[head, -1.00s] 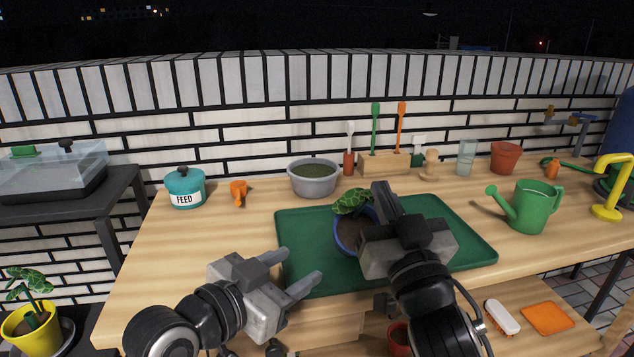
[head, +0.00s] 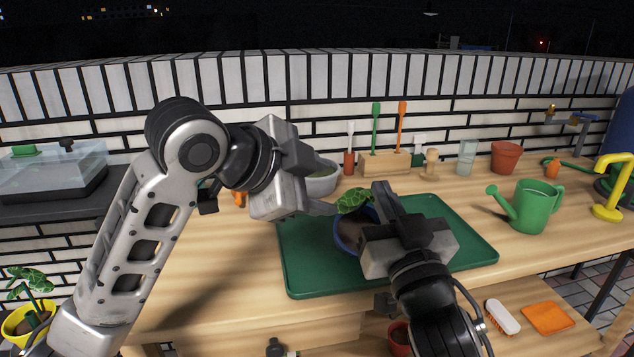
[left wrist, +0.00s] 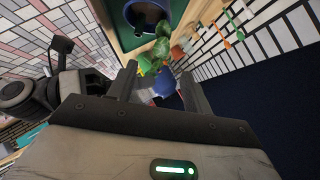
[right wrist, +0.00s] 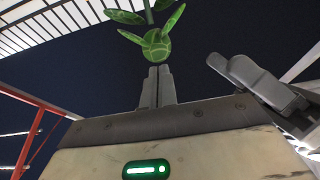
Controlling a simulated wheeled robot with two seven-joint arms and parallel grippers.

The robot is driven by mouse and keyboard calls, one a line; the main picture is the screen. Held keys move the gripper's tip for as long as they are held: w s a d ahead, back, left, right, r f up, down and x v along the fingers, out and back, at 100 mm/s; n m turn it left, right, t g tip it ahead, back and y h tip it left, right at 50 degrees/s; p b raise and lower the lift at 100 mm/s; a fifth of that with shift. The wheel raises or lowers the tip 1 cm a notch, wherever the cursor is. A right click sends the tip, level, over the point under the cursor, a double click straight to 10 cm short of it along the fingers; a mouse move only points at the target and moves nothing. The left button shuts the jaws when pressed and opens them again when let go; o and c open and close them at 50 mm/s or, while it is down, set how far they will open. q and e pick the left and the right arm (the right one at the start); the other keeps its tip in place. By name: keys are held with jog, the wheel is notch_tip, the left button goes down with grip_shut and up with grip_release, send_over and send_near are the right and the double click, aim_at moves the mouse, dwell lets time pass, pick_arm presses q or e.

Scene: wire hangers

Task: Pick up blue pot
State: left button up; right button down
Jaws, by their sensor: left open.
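The blue pot (head: 347,232) holds dark soil and a green leafy plant (head: 353,201) and stands on the green tray. My right gripper (head: 383,196) is in front of it and hides its right side. In the right wrist view its fingers (right wrist: 157,85) are together with nothing visible between them, and leaves show beyond. My left gripper (head: 328,208) reaches in from the left, close to the plant and pot rim; I cannot tell whether it touches. In the left wrist view its fingers (left wrist: 162,88) are apart, with the pot (left wrist: 147,16) and leaves (left wrist: 158,48) beyond.
The green tray (head: 305,275) lies on the wooden table. A green watering can (head: 534,207) stands to the right, and a tool block (head: 385,163) at the back. The table's front left is clear.

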aim_at(361, 211)
jog(key=shift+w+f, duration=0.1)
jog(key=shift+f, duration=0.3)
pick_arm(q)
jog(key=x, duration=1.2)
grip_shut()
jog(key=shift+f, duration=0.1)
pick_arm(e)
jog(key=shift+r, duration=0.8)
pick_arm(q)
jog(key=shift+f, duration=0.1)
pick_arm(e)
jog(key=v, duration=0.7)
jog(key=shift+s, duration=0.25)
jog(key=shift+d, duration=0.1)
